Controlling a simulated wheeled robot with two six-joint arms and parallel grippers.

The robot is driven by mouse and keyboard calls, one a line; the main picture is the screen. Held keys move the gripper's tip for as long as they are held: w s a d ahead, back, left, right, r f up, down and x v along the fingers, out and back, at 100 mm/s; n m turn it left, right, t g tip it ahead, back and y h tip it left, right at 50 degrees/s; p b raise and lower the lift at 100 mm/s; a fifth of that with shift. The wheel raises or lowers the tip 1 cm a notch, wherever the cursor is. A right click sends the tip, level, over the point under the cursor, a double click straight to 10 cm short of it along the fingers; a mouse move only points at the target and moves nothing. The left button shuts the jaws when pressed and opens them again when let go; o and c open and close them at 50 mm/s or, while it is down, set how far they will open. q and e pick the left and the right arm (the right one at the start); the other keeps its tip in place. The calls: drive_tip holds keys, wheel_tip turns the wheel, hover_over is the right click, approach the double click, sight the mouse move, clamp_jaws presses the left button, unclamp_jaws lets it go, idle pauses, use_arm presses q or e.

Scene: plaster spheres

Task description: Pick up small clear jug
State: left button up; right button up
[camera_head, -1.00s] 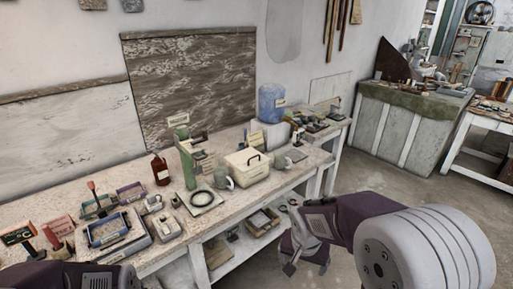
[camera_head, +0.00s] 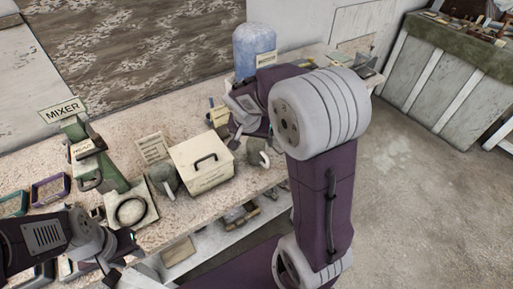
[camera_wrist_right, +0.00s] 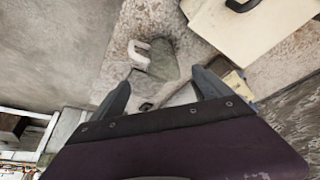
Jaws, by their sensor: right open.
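A small grey-green jug (camera_head: 257,153) with a pale handle stands on the bench, right of the cream box. It also shows in the right wrist view (camera_wrist_right: 162,62), its handle on its left side. It looks dull rather than clearly see-through. A second similar jug (camera_head: 164,179) stands left of the box. My right gripper (camera_wrist_right: 163,92) is open and empty, with the first jug just beyond its fingertips. In the head view the right gripper (camera_head: 236,138) is beside that jug, partly hidden by its own wrist. My left gripper (camera_head: 113,268) is at lower left; its fingers are unclear.
A blue barrel (camera_head: 254,50) is behind my right arm. A green stand with a "MIXER" sign (camera_head: 62,109) and a black ring on a board (camera_head: 131,211) are at left. Bench space behind the box is fairly clear.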

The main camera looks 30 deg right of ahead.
sight(255, 143)
drive_tip(key=x, duration=0.4)
drive_tip(key=shift+w+d, duration=0.15)
drive_tip(key=shift+d, duration=0.05)
drive_tip(key=x, duration=0.4)
drive_tip(key=shift+w+a+f, duration=0.1)
drive_tip(key=shift+w+a, duration=0.05)
drive_tip(key=shift+w, duration=0.05)
drive_tip(key=shift+w+f, duration=0.15)
drive_tip(key=shift+w, duration=0.05)
drive_tip(key=shift+s, duration=0.15)
drive_tip(key=c, duration=1.1)
clamp_jaws()
use_arm(q)
drive_tip(key=shift+r+p, duration=0.4)
use_arm(e)
drive_tip(key=s+d+r, duration=0.2)
drive_tip(key=s+r, duration=0.9)
drive_tip(key=shift+s+d, duration=0.2)
drive_tip(key=shift+d, duration=0.1)
